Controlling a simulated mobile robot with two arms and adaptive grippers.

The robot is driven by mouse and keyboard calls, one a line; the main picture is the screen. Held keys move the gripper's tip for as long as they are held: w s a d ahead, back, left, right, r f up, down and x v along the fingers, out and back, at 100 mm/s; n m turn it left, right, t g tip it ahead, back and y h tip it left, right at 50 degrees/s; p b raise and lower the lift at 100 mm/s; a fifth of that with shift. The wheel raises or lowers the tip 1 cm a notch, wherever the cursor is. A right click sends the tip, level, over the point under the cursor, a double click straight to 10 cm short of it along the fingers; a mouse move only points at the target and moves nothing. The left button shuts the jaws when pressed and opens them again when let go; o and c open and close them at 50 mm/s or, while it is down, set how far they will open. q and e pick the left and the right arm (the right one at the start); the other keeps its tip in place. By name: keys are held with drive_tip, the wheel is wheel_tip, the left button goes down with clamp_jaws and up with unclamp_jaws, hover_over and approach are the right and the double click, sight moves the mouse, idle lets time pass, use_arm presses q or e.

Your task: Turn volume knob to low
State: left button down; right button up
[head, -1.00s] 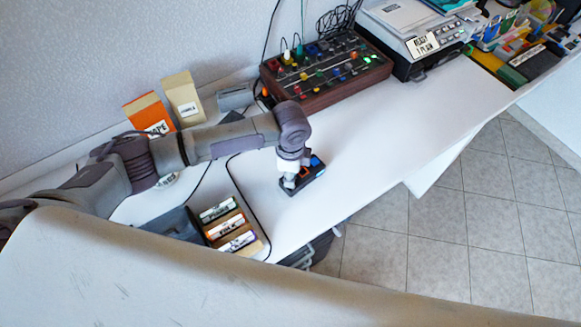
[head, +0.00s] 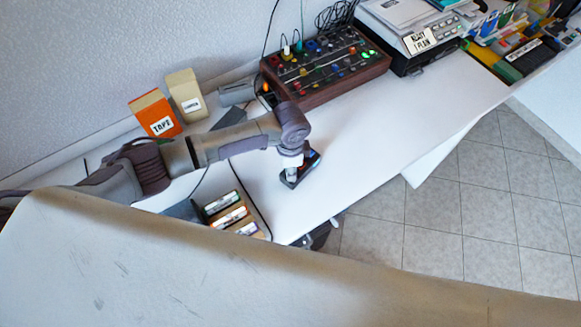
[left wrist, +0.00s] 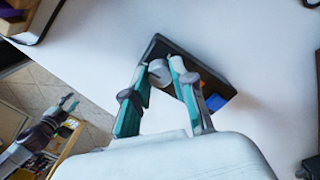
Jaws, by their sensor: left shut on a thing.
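A small dark box (head: 309,163) sits on the white table in the head view, partly hidden by my left gripper (head: 291,173). In the left wrist view the box (left wrist: 207,82) has a blue part (left wrist: 216,101) at one corner and a round grey knob (left wrist: 159,73) near the other end. My left gripper (left wrist: 161,66) is shut on the knob, one finger on each side. No volume marking on it is readable. My right gripper (left wrist: 68,103) shows small at the left of the left wrist view, its fingers apart and empty.
A mixer (head: 330,92) with coloured knobs stands behind the box. Orange (head: 157,117) and beige (head: 186,97) boxes stand by the wall. A tray of labelled cassettes (head: 229,219) lies left of the dark box. The table right of the box is clear to its edge.

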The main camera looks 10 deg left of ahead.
idle(0.8)
use_arm(q)
drive_tip(key=c, duration=0.9)
unclamp_jaws()
drive_tip(key=shift+c, duration=0.2)
wheel_tip(320, 180, up, 12)
